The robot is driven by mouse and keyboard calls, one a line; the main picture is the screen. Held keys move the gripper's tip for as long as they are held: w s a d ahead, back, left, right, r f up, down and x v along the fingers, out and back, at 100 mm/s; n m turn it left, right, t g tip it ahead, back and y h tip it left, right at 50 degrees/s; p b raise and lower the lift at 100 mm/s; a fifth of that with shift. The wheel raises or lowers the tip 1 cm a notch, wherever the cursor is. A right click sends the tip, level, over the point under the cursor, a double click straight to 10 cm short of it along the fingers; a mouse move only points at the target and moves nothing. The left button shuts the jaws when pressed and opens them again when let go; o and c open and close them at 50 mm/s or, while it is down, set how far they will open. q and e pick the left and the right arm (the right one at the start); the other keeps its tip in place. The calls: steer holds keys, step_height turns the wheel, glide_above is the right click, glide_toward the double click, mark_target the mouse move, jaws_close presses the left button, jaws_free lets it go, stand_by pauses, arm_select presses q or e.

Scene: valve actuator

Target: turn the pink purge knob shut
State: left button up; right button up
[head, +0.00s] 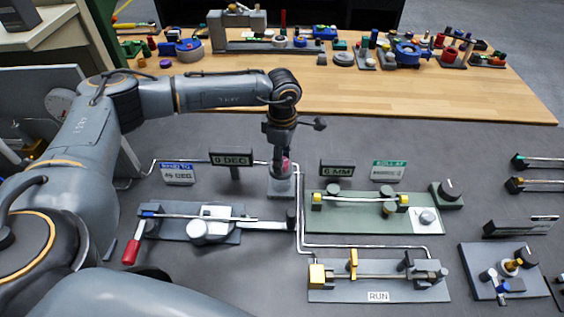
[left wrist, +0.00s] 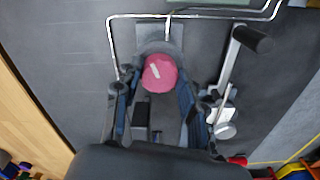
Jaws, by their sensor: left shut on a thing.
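The pink purge knob (left wrist: 160,73) is round, with a pale mark across its top, and stands on a small grey base plate (left wrist: 151,36). In the head view the knob (head: 284,165) is partly hidden by my left gripper (head: 281,160), which points straight down over it. In the left wrist view the fingers of my left gripper (left wrist: 158,92) lie on either side of the knob, and the gripper is shut on it. My right gripper is not in view.
A "0 DEG" sign (head: 231,160) stands left of the knob. A plate with a red-handled lever (head: 131,252) lies in front left, a green plate (head: 350,220) at right. Pipes (head: 299,215) run close by. A wooden bench (head: 350,92) with many parts is behind.

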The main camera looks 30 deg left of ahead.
arm_select(q)
steer(key=n+b, duration=0.1)
steer(key=n, duration=0.1)
steer(key=n+b, duration=0.1)
steer(key=shift+f+n+b, duration=0.2)
steer(key=shift+n+b, duration=0.15)
steer(key=shift+n, duration=0.05)
steer(key=n+b, duration=0.2)
steer(key=n, duration=0.1)
steer(key=shift+w+n, duration=0.1)
steer(key=shift+n, duration=0.2)
steer(key=n+b, duration=0.2)
steer(key=n, duration=0.1)
steer(key=shift+a+r, duration=0.1)
steer(key=shift+r+n+b, duration=0.1)
steer(key=shift+n+b, duration=0.6)
steer(key=shift+n, duration=0.6)
steer(key=shift+r, duration=0.1)
steer(key=shift+w, duration=0.1)
steer(key=o, duration=1.1)
steer(key=shift+o, duration=0.2)
